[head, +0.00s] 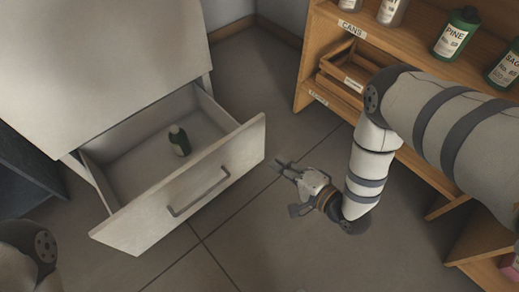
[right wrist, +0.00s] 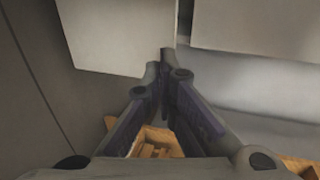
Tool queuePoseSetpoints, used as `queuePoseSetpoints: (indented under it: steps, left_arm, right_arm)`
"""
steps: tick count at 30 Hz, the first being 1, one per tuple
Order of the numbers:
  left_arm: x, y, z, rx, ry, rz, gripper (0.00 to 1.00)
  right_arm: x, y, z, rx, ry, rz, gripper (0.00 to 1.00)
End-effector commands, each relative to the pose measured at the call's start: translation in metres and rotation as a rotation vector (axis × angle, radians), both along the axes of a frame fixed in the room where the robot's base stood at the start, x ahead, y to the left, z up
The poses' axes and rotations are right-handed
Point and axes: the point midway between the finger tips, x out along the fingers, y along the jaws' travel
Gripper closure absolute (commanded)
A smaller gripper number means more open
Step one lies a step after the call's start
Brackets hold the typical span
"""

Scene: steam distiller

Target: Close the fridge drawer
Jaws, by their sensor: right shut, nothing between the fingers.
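The fridge drawer (head: 185,192) is pulled out at the bottom of the white fridge (head: 100,65). Its front panel carries a grey bar handle (head: 198,193). My left gripper is out of view.
A wooden shelf unit (head: 320,45) with bottles and a wooden crate (head: 345,65) stands at the right, behind my right arm. The tiled floor (head: 235,245) in front of the drawer is clear. A dark cabinet (head: 25,185) stands at the left.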

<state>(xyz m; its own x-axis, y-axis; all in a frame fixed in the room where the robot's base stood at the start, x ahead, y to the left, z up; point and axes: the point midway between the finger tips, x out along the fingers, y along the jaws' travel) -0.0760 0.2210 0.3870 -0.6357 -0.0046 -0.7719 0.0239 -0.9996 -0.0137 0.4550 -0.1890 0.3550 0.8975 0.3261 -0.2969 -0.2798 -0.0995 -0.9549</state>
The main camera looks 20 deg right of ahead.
Motion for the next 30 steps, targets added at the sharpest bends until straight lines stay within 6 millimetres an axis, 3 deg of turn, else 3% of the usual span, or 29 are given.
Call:
queuePoseSetpoints:
  steps: [14, 18, 24, 30]
  left_arm:
    - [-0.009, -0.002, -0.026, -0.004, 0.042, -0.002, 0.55]
    - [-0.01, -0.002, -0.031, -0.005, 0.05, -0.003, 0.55]
    - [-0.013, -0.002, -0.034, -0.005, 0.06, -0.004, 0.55]
    - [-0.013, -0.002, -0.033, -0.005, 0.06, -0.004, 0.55]
  right_arm:
    - [0.084, 0.032, -0.029, -0.001, 0.002, 0.002, 1.0]
    - [0.107, 0.04, -0.028, -0.001, 0.001, 0.002, 1.0]
    - [0.123, 0.046, -0.026, -0.003, 0.002, 0.002, 1.0]
    - [0.124, 0.046, -0.025, -0.002, 0.001, 0.001, 1.0]
